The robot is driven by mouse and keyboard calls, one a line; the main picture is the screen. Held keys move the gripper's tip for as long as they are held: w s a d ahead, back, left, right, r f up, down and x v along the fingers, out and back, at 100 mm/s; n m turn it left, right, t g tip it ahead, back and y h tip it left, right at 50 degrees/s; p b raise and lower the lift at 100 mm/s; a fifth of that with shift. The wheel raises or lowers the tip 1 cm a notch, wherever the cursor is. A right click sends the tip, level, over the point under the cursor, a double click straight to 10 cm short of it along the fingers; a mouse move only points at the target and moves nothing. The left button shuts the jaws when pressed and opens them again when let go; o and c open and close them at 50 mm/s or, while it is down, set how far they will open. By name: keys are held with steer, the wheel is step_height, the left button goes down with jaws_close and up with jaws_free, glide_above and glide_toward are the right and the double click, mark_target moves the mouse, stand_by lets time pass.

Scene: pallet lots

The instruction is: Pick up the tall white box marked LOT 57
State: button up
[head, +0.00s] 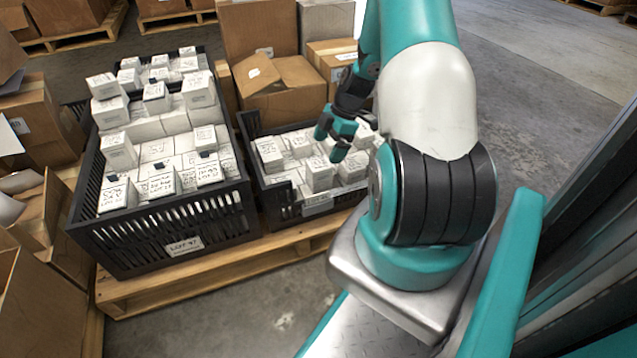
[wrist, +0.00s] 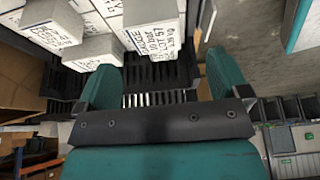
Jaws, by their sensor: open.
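In the wrist view, a tall white box (wrist: 152,28) carries black print that appears to read LOT 57. It is cut off by the top edge and lies ahead of the fingers, apart from them. My gripper (wrist: 163,80) is open with nothing between its teal fingers. In the head view, my gripper (head: 338,138) hangs above the smaller black crate (head: 317,207), which holds several white boxes. I cannot tell for certain which box there is LOT 57, as the print is too small and the arm hides part of the crate.
A larger black crate (head: 90,200) full of white boxes stands to the left on the same wooden pallet (head: 130,290). Open cardboard boxes (head: 283,108) stand behind the smaller crate. More cartons (head: 40,120) crowd the left side. Bare concrete floor (head: 545,60) lies at the upper right.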

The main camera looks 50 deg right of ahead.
mark_target(320, 162)
steer(key=b+x, duration=0.1)
steer(key=x, duration=0.1)
steer(key=shift+f, duration=0.3)
steer(key=b+x, duration=0.2)
steer(key=x, duration=0.1)
steer(key=b+x, duration=0.2)
steer(key=shift+w+d+f, duration=0.15)
steer(key=shift+w+d, duration=0.05)
steer(key=shift+d, duration=0.05)
steer(key=c, duration=1.2)
steer(key=shift+r, duration=0.2)
